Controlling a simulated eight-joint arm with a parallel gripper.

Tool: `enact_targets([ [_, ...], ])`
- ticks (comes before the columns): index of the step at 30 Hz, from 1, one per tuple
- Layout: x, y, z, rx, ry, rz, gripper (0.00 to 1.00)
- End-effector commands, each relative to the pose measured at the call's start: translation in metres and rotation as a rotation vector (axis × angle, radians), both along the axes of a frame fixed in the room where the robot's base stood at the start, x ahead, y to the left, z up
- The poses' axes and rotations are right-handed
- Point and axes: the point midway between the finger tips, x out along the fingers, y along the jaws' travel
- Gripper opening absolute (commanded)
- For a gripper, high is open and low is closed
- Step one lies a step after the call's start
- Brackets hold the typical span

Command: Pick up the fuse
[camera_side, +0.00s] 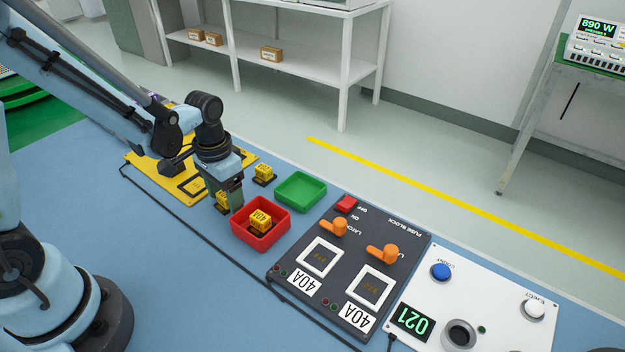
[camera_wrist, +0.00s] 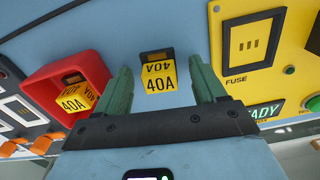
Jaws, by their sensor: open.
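Several yellow-and-black fuses marked 40A are in view. One fuse (camera_wrist: 158,76) stands on the blue table, between my gripper's fingers as the wrist view shows it, touching neither. In the side view this fuse (camera_side: 221,200) is partly hidden by my gripper (camera_side: 230,205). My gripper (camera_wrist: 161,80) is open and empty, pointing down low over the table. A second fuse (camera_side: 260,219) lies in the red tray (camera_side: 247,238); it also shows in the wrist view (camera_wrist: 77,99). A third fuse (camera_side: 264,173) stands behind my gripper.
An empty green tray (camera_side: 300,191) stands behind the red one. The dark fuse block (camera_side: 335,265) with orange levers and a white panel (camera_side: 490,310) with buttons lie to the right. A yellow panel (camera_side: 160,180) with a fuse slot lies left. A cable crosses the front.

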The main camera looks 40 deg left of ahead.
Motion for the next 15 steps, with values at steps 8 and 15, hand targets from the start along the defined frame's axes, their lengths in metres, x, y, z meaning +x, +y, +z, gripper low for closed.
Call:
enact_targets([
  [8,0.0,0.0,0.0001,0.0,0.0,0.0,0.55],
  [15,0.0,0.0,0.0002,0.0,0.0,0.0,0.18],
])
